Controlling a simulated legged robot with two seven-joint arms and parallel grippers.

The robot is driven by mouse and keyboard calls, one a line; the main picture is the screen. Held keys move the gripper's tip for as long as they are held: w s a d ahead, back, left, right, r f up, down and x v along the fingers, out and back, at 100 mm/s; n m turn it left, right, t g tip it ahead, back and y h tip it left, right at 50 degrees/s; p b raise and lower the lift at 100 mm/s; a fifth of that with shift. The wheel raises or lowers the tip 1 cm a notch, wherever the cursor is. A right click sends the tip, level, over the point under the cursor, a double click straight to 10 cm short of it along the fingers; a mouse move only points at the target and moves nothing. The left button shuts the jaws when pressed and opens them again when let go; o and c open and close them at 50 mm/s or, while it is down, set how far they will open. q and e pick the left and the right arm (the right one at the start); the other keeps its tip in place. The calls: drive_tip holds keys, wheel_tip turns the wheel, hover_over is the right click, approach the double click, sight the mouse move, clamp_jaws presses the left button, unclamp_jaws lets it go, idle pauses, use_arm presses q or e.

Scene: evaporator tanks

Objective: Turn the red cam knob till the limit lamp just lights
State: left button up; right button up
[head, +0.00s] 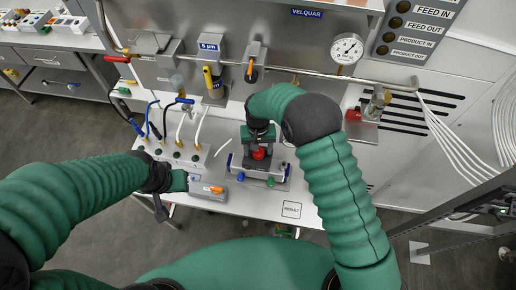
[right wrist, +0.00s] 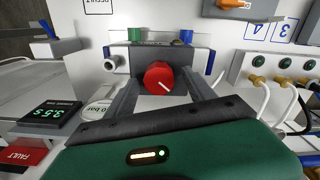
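The red cam knob (head: 258,153) is on a small grey device (head: 276,166) on the bench. In the right wrist view the red knob (right wrist: 159,77) faces me, with a white pointer line slanting down to the right. My right gripper (right wrist: 162,80) is open, its two fingers on either side of the knob with gaps showing. In the head view my right gripper (head: 257,138) comes down over the device. My left gripper (head: 178,181) is beside a grey box with an orange switch (head: 209,190); its fingers are not clear. I cannot make out a lit limit lamp.
A terminal block with cables (head: 178,152) stands left of the device. A RESULT card (head: 291,209) lies on the bench to the right. A pipe with valves and a gauge (head: 346,48) runs behind. The right wrist view shows a digital display (right wrist: 50,115).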

wheel_tip(320, 180, up, 17)
drive_tip(key=b, duration=0.5)
drive_tip(key=shift+f, duration=0.1)
drive_tip(key=s+d+f+t+b, duration=0.2)
drive_tip(key=s+d+f+b, duration=0.9)
drive_tip(key=s+d+f, duration=0.4)
drive_tip(key=shift+s+d+f+t, duration=0.3)
drive_tip(key=shift+s+f, duration=1.1)
drive_tip(key=shift+s, duration=0.4)
drive_tip(key=shift+s+d, duration=0.1)
drive_tip(key=shift+d, duration=0.15)
